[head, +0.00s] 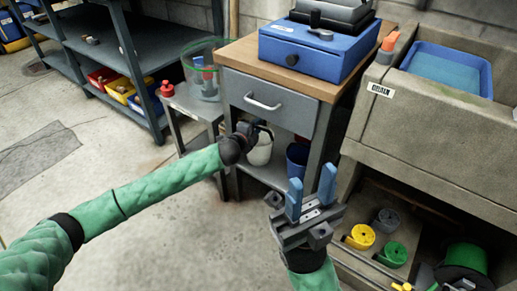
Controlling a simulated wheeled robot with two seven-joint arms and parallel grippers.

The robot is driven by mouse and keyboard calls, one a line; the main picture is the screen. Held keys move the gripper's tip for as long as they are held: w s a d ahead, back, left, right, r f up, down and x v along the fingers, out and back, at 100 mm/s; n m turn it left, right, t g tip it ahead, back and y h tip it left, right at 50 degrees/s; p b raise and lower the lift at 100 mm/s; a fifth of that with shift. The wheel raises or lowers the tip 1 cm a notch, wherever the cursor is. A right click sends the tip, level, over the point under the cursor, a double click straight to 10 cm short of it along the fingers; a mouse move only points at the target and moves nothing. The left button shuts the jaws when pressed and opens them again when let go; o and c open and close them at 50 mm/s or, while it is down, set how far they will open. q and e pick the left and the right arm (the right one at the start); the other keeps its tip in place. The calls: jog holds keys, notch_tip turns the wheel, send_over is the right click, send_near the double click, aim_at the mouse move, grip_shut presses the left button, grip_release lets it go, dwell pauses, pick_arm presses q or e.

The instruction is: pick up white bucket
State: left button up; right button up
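A white bucket (261,150) stands on the lower shelf of the drawer cabinet, under the grey drawer. My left arm reaches in from the left, and my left gripper (262,132) is at the bucket's upper part. The wrist hides the left side of the bucket and most of the fingers, so I cannot tell whether they touch it or are open. My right gripper (311,190) is in front of the cabinet, lower right of the bucket. Its two blue fingers are apart with nothing between them.
A dark blue bucket (297,160) stands right of the white one. The drawer cabinet (268,103) carries a blue case (305,50). A small grey side table (191,106) stands to the left. A stone sink (425,125) is at right, with coloured reels below. The floor at left is clear.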

pick_arm(q)
grip_shut()
dwell(0.3)
